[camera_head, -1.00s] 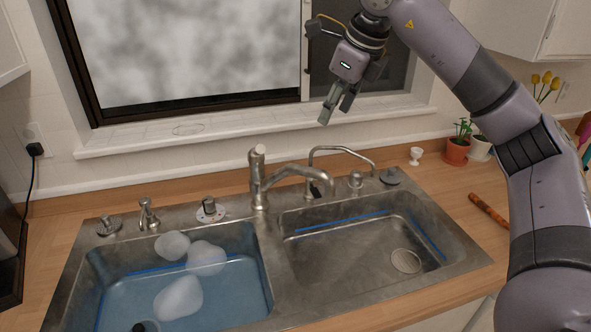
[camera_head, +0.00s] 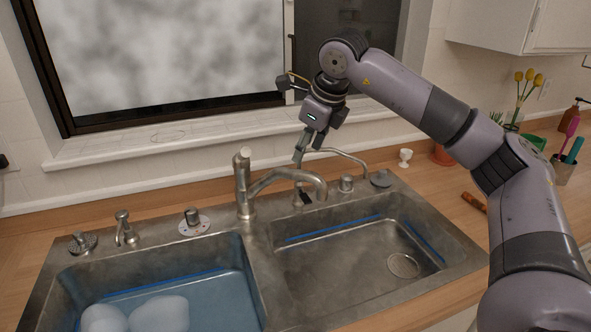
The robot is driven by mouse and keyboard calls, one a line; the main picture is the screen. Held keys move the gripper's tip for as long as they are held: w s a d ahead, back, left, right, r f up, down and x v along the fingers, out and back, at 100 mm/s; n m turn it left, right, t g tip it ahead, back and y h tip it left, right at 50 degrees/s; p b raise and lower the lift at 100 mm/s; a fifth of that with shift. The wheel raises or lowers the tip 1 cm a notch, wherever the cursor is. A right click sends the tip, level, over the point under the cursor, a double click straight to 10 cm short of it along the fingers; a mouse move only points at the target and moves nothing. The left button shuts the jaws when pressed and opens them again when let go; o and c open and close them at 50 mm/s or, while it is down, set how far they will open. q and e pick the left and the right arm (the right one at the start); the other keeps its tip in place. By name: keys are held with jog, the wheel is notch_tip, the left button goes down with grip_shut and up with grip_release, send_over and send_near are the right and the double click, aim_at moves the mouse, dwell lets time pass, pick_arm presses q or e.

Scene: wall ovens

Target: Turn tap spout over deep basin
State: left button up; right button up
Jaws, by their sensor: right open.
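The metal tap (camera_head: 243,187) stands upright at the back of the double sink, near the divider. Its spout (camera_head: 290,178) points right, over the empty right basin (camera_head: 345,262). The left basin (camera_head: 215,290) holds bluish water and white foam. I cannot tell for certain which basin is deeper. My right gripper (camera_head: 299,158) points down just above the spout, near its outer part. Its fingers are open with nothing between them. Whether a finger touches the spout is unclear. My left gripper is not in view.
A thin curved second faucet (camera_head: 345,154) stands just behind the spout, close to my right gripper. A soap pump (camera_head: 124,228) and a round control (camera_head: 193,220) sit on the back rim. A white egg cup (camera_head: 405,158) and a cup of brushes (camera_head: 562,170) stand right.

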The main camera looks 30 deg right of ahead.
aim_at(296, 171)
jog(key=p+x, duration=0.2)
jog(key=x, duration=0.8)
jog(key=shift+w, duration=0.1)
jog(key=shift+c, duration=0.2)
grip_shut()
